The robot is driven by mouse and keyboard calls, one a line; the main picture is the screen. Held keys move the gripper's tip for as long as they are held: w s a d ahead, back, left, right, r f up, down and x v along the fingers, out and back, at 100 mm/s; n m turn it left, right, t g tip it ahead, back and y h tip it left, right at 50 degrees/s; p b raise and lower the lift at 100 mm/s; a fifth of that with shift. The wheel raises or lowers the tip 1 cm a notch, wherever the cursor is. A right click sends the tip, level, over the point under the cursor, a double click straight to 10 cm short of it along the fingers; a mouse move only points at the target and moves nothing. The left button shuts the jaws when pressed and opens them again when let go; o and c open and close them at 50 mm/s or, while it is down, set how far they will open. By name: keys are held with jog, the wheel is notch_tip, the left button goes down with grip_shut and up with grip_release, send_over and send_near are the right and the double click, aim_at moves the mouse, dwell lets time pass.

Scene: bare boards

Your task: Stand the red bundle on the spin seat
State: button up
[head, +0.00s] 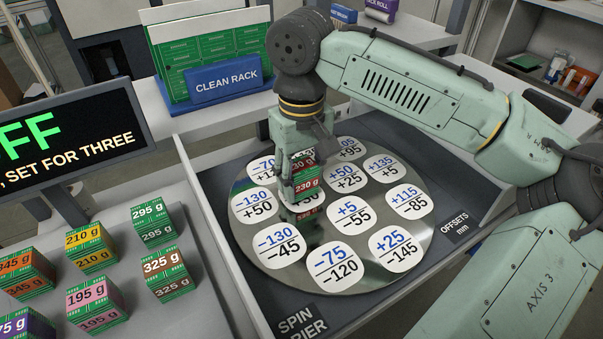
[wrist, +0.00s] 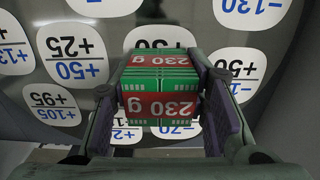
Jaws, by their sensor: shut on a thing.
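The red bundle (head: 306,184) is a green block with a red band marked 230 g. My gripper (head: 306,170) is shut on it above the round spin seat plate (head: 246,232), toward its middle left. In the wrist view the red bundle (wrist: 160,90) sits upright between the two purple-padded fingers (wrist: 160,105). The plate is shiny and carries several white labels with paired numbers. A reflection of the bundle shows in the plate below it. My fingers hide part of the bundle and nearby labels.
Several other bundles with coloured bands, such as the 325 g one (head: 168,273), stand on a grey surface at left. A clean rack (head: 210,55) with green boards stands behind the plate. A black display (head: 75,140) is at far left. Bare plate shows between labels.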

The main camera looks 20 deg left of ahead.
jog(key=shift+f, duration=0.45)
jog(key=o, duration=1.4)
jog(key=shift+o, duration=0.2)
jog(key=shift+r, duration=0.1)
notch_tip(320, 180, up, 10)
jog(key=p, duration=1)
jog(key=shift+s, duration=0.1)
